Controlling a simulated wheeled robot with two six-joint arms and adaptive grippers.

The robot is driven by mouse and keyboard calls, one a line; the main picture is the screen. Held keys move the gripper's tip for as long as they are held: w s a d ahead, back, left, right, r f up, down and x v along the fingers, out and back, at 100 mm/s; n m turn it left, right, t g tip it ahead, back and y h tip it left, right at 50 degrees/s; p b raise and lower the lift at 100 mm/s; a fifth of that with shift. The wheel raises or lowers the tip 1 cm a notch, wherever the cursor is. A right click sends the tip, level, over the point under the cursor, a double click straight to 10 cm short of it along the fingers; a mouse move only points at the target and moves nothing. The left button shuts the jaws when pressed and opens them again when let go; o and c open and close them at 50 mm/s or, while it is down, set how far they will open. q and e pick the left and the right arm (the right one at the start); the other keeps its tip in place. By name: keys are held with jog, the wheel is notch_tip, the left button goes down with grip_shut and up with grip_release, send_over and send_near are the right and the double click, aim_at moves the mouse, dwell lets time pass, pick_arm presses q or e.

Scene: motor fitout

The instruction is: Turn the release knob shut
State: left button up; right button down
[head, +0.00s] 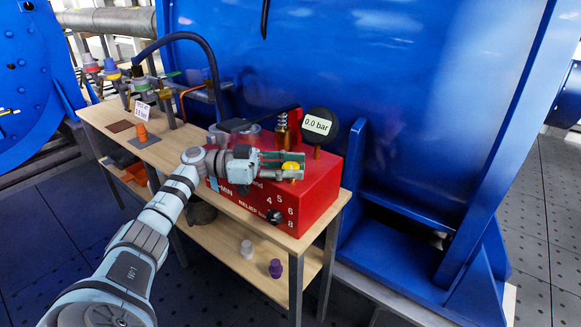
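A red pump unit (318,194) stands at the right end of a wooden bench. A yellow knob (291,166) sits on its top; no lettering that names it the release knob is readable. My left gripper (293,166) reaches over the unit from the left, with one finger on each side of the yellow knob. The fingers look closed in on it, and partly hide it. A round black gauge (319,125) behind reads 0.0 bar. A black knob (274,216) is on the front face, by a relief scale. My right gripper is not in view.
A black lever and a brass fitting with a spring (283,133) stand close behind my gripper. An orange cone (141,133) and hose fittings are on the bench's left part. White and purple caps (276,268) lie on the lower shelf. A blue housing (340,60) rises behind.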

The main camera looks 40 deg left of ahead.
pick_arm(q)
jog(key=o, duration=0.4)
jog(key=v, duration=1.2)
jog(key=shift+f, duration=0.1)
